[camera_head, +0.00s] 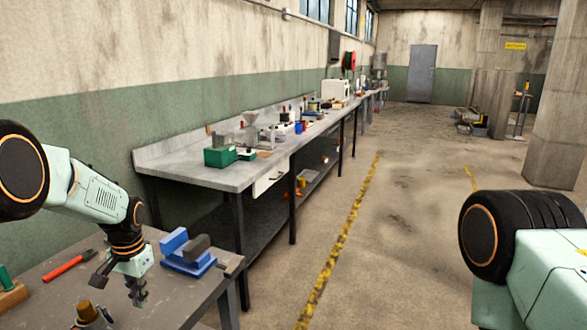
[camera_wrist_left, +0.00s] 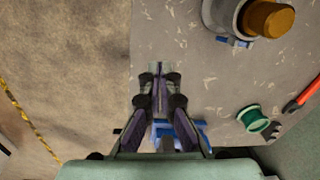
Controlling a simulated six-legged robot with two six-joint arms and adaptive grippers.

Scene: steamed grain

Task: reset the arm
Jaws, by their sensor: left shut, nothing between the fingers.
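My left arm (camera_head: 100,195) comes in from the left in the head view. It is bent, and its left gripper (camera_head: 122,287) points down above the near grey table (camera_head: 175,302). In the left wrist view the fingers of the left gripper (camera_wrist_left: 158,78) are together with nothing between them. My right arm (camera_head: 530,255) shows only in part at the lower right of the head view. Its gripper is out of the frame.
A blue vise (camera_head: 186,252) stands just right of the gripper. A red-handled hammer (camera_head: 68,266), a brass-coloured knob (camera_head: 86,311) and a green spool (camera_wrist_left: 254,119) are near it. A long workbench (camera_head: 215,174) with several tools runs along the wall. Open floor lies right.

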